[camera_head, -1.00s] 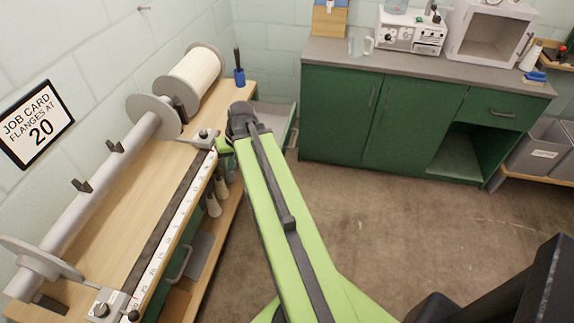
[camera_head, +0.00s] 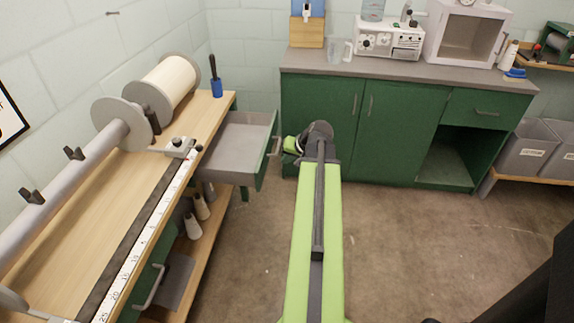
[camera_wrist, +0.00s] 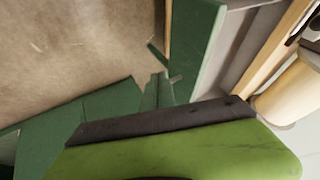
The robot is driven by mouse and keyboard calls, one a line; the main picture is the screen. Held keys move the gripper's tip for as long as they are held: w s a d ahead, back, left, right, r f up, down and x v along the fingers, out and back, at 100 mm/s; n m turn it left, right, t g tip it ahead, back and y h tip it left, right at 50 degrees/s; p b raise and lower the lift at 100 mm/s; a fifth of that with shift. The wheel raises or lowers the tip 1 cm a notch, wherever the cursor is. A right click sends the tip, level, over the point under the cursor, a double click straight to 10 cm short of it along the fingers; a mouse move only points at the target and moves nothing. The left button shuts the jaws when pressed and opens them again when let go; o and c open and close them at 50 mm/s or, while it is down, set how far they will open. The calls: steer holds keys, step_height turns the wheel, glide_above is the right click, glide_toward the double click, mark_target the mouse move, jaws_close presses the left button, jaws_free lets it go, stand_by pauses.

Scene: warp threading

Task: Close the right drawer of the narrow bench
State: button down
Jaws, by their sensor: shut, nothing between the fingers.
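The narrow bench (camera_head: 70,235) has a wooden top and runs along the left wall. Its right drawer (camera_head: 237,137) is pulled out, with a grey empty inside and a green front. The drawer's handle (camera_head: 275,143) is on the front, facing right. The drawer also shows in the wrist view, with its green front (camera_wrist: 192,45) at top centre. My gripper (camera_head: 291,145) is shut and empty, just right of the drawer front near the handle. In the wrist view my gripper's green and black body (camera_wrist: 180,150) fills the bottom. Its fingertips cannot be made out clearly, nor whether it touches the drawer.
A green cabinet (camera_head: 395,130) with a grey counter stands close behind my gripper. The bench's left drawer handle (camera_head: 150,285) shows at lower left. White cones (camera_head: 193,225) stand on the bench's lower shelf. Brown floor (camera_head: 420,250) is free to the right.

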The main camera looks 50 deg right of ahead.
mark_target(266, 166)
steer(key=w+f, duration=0.1)
steer(key=w, duration=0.1)
steer(key=w+a+f+b, duration=0.1)
steer(key=w, duration=0.1)
steer(key=w+f+b, duration=0.1)
steer(key=w, duration=0.1)
steer(key=shift+a+f, duration=0.3)
steer(key=shift+a, duration=0.05)
